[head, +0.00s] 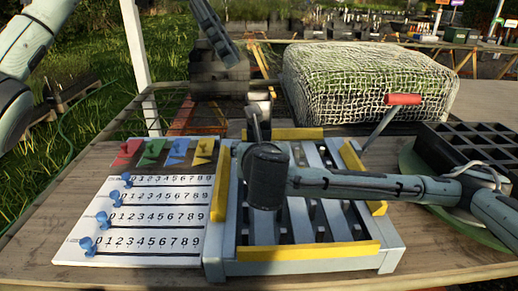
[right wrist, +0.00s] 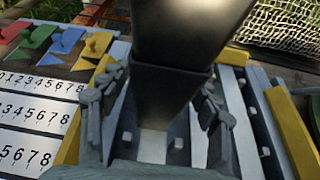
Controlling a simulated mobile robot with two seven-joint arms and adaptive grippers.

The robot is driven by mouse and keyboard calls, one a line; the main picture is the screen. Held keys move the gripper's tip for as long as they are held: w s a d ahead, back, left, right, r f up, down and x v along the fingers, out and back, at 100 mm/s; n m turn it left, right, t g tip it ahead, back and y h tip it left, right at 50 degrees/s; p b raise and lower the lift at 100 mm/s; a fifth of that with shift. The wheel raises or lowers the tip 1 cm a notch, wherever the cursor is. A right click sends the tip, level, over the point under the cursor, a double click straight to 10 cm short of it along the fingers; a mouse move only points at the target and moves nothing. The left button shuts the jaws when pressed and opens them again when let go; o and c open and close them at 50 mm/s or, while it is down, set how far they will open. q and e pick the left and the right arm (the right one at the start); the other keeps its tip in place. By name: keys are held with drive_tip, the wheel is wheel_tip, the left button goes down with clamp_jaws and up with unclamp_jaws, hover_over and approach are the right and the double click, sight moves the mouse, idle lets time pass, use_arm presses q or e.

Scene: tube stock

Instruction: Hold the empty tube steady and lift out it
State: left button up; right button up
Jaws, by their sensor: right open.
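A dark, square-sided tube (right wrist: 165,95) stands between the fingers of my open right gripper (right wrist: 155,110) in the right wrist view. Its lower end is over a slot between pale slats of the rack; whether the fingers touch it is unclear. In the head view my right arm's dark wrist lies over the rack (head: 310,253) and hides part of it. A grey, cup-like top (head: 259,97) shows just beyond that wrist. My left gripper (head: 227,55) hangs above and behind the rack, apart from it; its jaw gap cannot be made out.
A white number board (head: 140,253) with blue sliders lies left of the rack, below coloured markers (head: 165,151). A black cell tray (head: 475,145) stands far right. A netted block (head: 370,78) is behind.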

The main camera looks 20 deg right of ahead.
drive_tip(key=c, duration=1.2)
use_arm(q)
drive_tip(key=shift+o, duration=0.5)
